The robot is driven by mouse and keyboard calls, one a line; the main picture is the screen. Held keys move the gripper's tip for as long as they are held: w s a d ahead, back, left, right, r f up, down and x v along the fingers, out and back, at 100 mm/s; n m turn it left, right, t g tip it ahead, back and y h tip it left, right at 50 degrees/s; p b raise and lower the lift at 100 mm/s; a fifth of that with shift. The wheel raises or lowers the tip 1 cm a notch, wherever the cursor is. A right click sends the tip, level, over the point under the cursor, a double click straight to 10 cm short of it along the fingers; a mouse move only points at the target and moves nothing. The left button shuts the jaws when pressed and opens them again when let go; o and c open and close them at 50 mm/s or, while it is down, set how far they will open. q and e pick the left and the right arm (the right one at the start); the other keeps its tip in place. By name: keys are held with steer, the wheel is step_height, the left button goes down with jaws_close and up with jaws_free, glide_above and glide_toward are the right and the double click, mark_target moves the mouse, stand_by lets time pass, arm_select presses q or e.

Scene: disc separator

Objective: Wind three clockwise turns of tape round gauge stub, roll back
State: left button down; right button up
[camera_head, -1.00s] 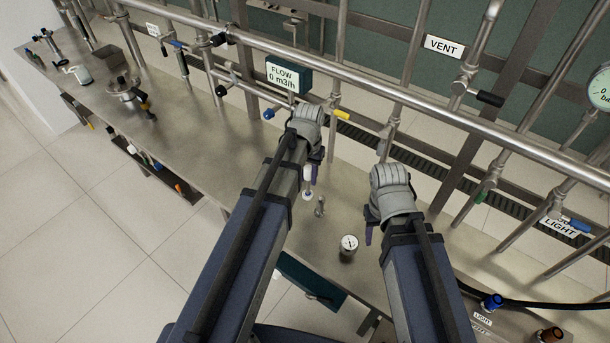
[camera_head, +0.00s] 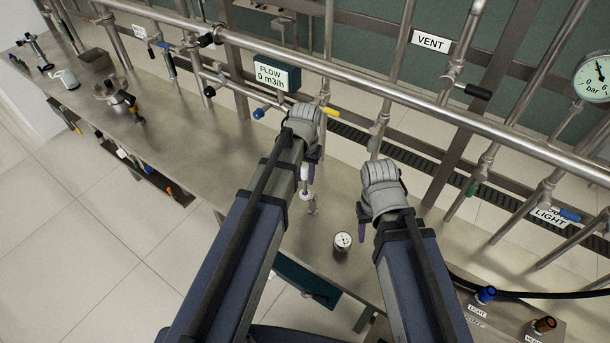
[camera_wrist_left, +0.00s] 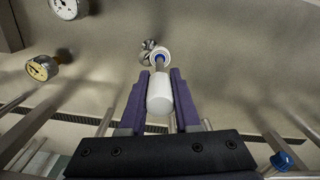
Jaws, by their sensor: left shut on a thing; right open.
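My left gripper (camera_head: 304,177) is shut on a white cylindrical handle (camera_wrist_left: 160,93), with purple fingers on both sides of it. At the handle's far end is a white ring with a blue centre, which looks like the tape roll (camera_wrist_left: 160,56); it also shows in the head view (camera_head: 306,195). A small metal fitting, apparently the gauge stub (camera_head: 312,208), stands right beside the roll; the roll partly hides it in the wrist view (camera_wrist_left: 147,46). I cannot tell whether they touch or whether tape is on the stub. My right gripper (camera_head: 363,214) is open, over the bench.
A round white-faced gauge (camera_head: 342,241) rests on the steel bench in front of my right gripper. A yellow-faced gauge (camera_wrist_left: 42,68) shows in the wrist view. Pipes with valves and a FLOW display (camera_head: 276,75) run behind.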

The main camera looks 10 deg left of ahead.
arm_select(q)
steer(key=shift+w+a, duration=0.1)
steer(key=shift+w, duration=0.75)
steer(key=shift+w+d, duration=0.65)
steer(key=shift+d, duration=0.1)
steer(key=shift+w+d, duration=0.1)
steer(key=shift+d, duration=0.8)
